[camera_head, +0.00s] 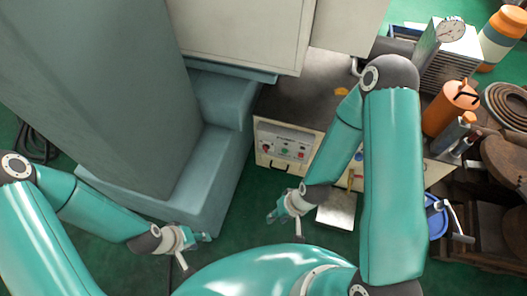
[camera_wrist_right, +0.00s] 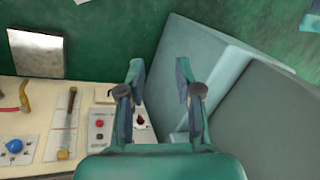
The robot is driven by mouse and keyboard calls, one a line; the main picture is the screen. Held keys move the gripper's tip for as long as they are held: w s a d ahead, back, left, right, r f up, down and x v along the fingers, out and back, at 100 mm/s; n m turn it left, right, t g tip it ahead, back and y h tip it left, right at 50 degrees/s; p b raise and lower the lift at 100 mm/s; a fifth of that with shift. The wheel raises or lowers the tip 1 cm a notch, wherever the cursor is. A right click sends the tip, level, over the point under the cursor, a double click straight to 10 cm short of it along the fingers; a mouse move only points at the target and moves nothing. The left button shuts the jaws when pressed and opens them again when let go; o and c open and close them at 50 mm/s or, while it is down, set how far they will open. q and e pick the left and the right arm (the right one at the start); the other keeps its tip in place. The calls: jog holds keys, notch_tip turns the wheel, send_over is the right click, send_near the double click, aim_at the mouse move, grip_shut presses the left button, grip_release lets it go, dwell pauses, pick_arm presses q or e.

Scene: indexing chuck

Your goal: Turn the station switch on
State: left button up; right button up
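A pale control panel (camera_head: 283,146) with small red, green and dark controls is on the front of the workbench in the head view. Which control is the station switch cannot be told. Part of a panel with a red button (camera_wrist_right: 99,123) shows in the right wrist view, partly hidden behind my right gripper. My right gripper (camera_head: 284,222) is open and empty, in front of and below the panel in the head view; its parted fingers show in the right wrist view (camera_wrist_right: 160,78). My left gripper (camera_head: 195,250) appears open and empty over the green floor, left of the panel.
A large grey-teal machine housing (camera_head: 110,90) stands left of the panel. A metal plate (camera_head: 337,210) lies right of my right gripper. A blue knob (camera_wrist_right: 14,146) and a wooden-handled tool (camera_wrist_right: 66,122) are on the bench side. Orange containers and a gauge stand at right.

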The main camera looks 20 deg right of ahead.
jog(key=n+t+h+b, duration=0.1)
jog(key=t+h+b, duration=1.3)
jog(key=b, duration=1.9)
send_near(265, 149)
jog(key=f+b+x, duration=0.1)
jog(key=b+x, duration=0.3)
jog(key=x, duration=0.4)
jog(key=shift+w+b, duration=0.15)
jog(key=shift+b, duration=0.15)
jog(key=shift+d+f, duration=0.1)
